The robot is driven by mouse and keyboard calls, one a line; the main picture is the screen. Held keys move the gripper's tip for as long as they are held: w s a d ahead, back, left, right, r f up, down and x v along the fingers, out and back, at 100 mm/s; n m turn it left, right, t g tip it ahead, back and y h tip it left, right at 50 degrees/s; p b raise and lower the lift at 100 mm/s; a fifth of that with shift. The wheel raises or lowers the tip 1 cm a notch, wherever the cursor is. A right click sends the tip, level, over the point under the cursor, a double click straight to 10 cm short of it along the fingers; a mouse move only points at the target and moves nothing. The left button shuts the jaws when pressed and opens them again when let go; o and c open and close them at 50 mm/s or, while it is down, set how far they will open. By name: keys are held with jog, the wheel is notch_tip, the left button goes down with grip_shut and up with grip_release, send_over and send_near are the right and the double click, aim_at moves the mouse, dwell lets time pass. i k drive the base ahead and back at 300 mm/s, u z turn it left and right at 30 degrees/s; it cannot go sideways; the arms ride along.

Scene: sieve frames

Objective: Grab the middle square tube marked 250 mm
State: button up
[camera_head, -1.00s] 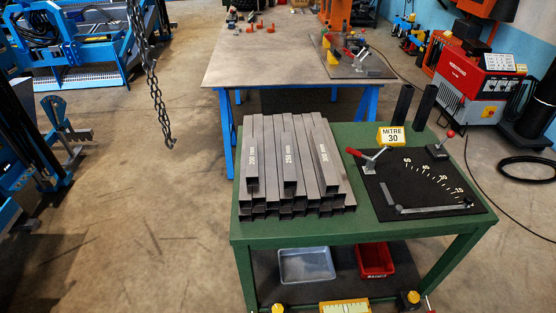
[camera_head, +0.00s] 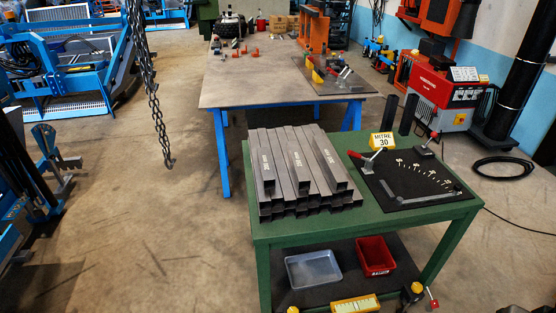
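A stack of grey square tubes lies on the left part of a green table (camera_head: 400,222), with the open ends facing me. Three shorter tubes lie apart on top: a left one (camera_head: 265,163), a middle one (camera_head: 297,160) and a right one (camera_head: 328,157). Each carries pale lettering, too small to read surely now; a second ago the middle one seemed to read 250 mm. The middle tube rests on the layer below with gaps on both sides. My gripper is not in view.
On the table's right are a black angle board (camera_head: 398,189) with a red-handled clamp (camera_head: 365,161), a yellow MITRE 30 sign (camera_head: 382,141) and two dark uprights. A metal tray (camera_head: 313,269) and red bin (camera_head: 374,256) sit below. A chain (camera_head: 158,110) hangs left.

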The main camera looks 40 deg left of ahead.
aim_at(301, 174)
jog(key=u, duration=1.2)
jog(key=i, duration=1)
